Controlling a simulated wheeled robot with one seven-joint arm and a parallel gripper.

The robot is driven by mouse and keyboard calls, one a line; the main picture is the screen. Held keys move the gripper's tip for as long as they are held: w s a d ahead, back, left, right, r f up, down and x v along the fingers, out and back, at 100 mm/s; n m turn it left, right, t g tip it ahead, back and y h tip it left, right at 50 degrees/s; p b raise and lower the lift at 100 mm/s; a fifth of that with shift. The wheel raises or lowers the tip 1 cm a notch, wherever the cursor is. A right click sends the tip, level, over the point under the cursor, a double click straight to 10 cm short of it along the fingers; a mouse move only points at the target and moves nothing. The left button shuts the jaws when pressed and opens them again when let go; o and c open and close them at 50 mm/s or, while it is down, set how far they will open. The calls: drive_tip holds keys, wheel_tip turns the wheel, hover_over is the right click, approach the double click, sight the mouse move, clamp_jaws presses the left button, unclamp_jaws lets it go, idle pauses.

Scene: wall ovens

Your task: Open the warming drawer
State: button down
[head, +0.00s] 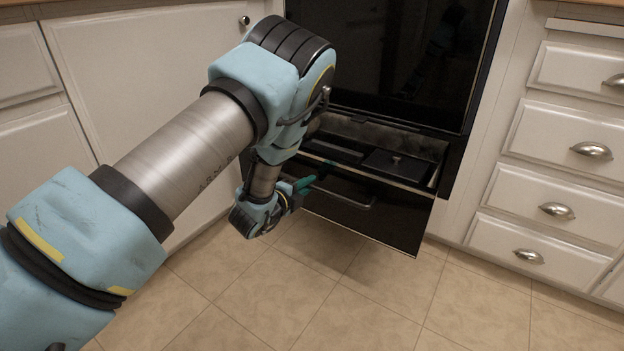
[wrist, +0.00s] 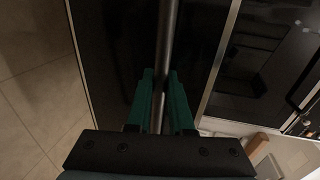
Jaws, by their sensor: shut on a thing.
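The warming drawer (head: 408,213) is a black-fronted drawer below the dark oven. It stands partly pulled out, and its open top shows an inside with dark boxes. A dark bar handle (head: 362,202) runs across its front. My gripper (head: 304,184) is at the left part of the handle, its green fingers partly hidden by my wrist. In the wrist view the handle bar (wrist: 167,45) runs between the two green fingers (wrist: 164,95), which are shut on it.
The black oven door (head: 395,55) above is closed. White drawers with cup pulls (head: 591,150) stand at the right, and a white cabinet door (head: 150,75) is at the left behind my arm. The tiled floor (head: 340,300) in front of the drawer is clear.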

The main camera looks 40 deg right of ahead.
drive_tip(key=shift+v, duration=0.85)
drive_tip(key=shift+f, duration=0.2)
drive_tip(key=c, duration=0.8)
unclamp_jaws()
drive_tip(key=p+v, duration=0.2)
drive_tip(key=v, duration=0.8)
drive_tip(key=shift+s+a+p, duration=0.1)
drive_tip(key=shift+a+p, duration=0.2)
drive_tip(key=shift+a, duration=0.1)
drive_tip(key=shift+r, duration=0.1)
